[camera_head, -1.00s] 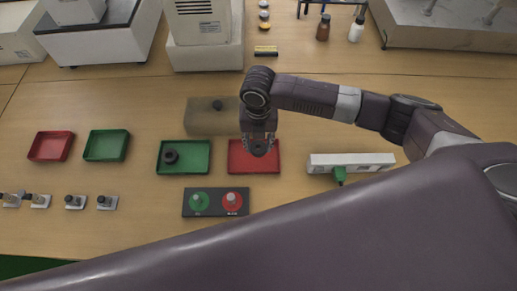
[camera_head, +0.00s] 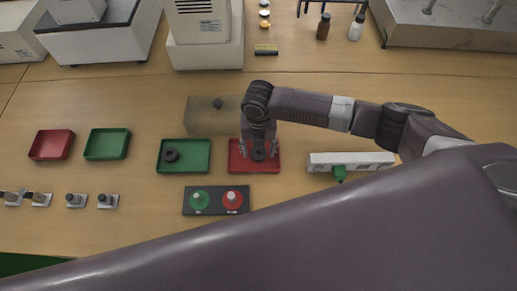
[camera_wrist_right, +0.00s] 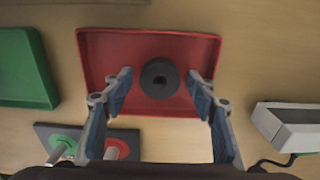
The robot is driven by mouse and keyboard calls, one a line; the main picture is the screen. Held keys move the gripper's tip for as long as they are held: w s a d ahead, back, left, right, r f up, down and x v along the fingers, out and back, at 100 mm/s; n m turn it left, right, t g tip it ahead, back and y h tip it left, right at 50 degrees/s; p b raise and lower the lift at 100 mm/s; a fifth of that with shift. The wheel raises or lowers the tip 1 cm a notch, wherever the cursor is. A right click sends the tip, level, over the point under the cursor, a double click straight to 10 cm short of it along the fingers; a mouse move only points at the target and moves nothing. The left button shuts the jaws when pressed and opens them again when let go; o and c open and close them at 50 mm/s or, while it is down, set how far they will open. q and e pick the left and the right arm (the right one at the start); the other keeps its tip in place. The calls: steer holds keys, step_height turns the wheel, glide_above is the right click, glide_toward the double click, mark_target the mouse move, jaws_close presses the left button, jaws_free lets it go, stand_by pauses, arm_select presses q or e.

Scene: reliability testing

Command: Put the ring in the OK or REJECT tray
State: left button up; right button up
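A black ring (camera_wrist_right: 159,78) lies in the red tray (camera_wrist_right: 100,45), near its middle. The same ring shows in the head view (camera_head: 259,154), partly behind my right gripper (camera_head: 259,151). My right gripper is open above the red tray, its fingers on either side of the ring; the right wrist view shows a gap on both sides. A second black ring (camera_head: 170,155) lies in the left part of the green tray (camera_head: 197,163), just left of the red tray. My left gripper is not in view.
A panel with green and red buttons (camera_head: 216,201) sits in front of the trays. A beige block (camera_head: 205,116) stands behind, a white box (camera_head: 350,162) at right. A smaller red tray (camera_head: 51,145) and green tray (camera_head: 107,144) lie left, several small metal fixtures (camera_head: 76,200) before them.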

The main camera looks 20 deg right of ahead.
step_height(320, 180, up, 12)
steer(key=b, duration=0.1)
steer(key=shift+r, duration=0.2)
stand_by(0.3)
stand_by(0.5)
